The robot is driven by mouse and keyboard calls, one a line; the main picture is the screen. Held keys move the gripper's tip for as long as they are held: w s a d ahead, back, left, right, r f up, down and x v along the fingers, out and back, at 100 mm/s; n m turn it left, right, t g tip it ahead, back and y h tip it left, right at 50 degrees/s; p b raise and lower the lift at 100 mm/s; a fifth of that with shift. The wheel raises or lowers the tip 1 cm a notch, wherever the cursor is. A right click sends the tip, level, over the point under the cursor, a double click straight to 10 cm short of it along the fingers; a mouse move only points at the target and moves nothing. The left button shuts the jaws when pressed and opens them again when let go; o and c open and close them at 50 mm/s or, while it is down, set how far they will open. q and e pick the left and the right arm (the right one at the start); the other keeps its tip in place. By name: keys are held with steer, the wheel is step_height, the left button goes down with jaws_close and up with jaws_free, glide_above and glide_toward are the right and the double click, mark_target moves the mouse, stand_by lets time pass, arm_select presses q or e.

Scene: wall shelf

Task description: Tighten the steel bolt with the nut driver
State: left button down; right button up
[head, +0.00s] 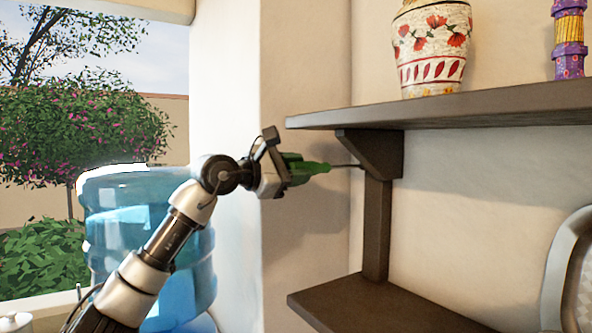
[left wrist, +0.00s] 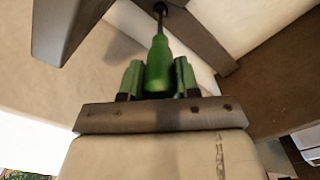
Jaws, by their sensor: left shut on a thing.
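My left gripper (head: 292,170) is shut on the green handle of the nut driver (head: 313,168). In the left wrist view the green nut driver (left wrist: 159,65) lies between the two fingers of my left gripper (left wrist: 158,75), its dark shaft pointing away. In the head view the shaft points right, and its tip meets or lies close to the side of the dark shelf bracket (head: 375,150). The steel bolt cannot be made out; the tip area is small and dark. My right gripper is in neither view.
The upper shelf (head: 450,108) holds a flowered vase (head: 432,50) and a purple and yellow object (head: 569,40). A lower shelf (head: 370,305) is below. A large blue water bottle (head: 125,215) stands behind my left arm. A round metallic object (head: 565,270) is at the right edge.

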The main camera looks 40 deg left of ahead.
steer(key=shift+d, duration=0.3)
arm_select(q)
steer(key=shift+w, duration=0.15)
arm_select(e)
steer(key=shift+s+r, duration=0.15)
arm_select(q)
steer(key=shift+w+d+p, duration=0.25)
steer(key=shift+w+p, duration=0.15)
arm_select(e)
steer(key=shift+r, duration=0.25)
arm_select(q)
steer(key=shift+w, duration=0.2)
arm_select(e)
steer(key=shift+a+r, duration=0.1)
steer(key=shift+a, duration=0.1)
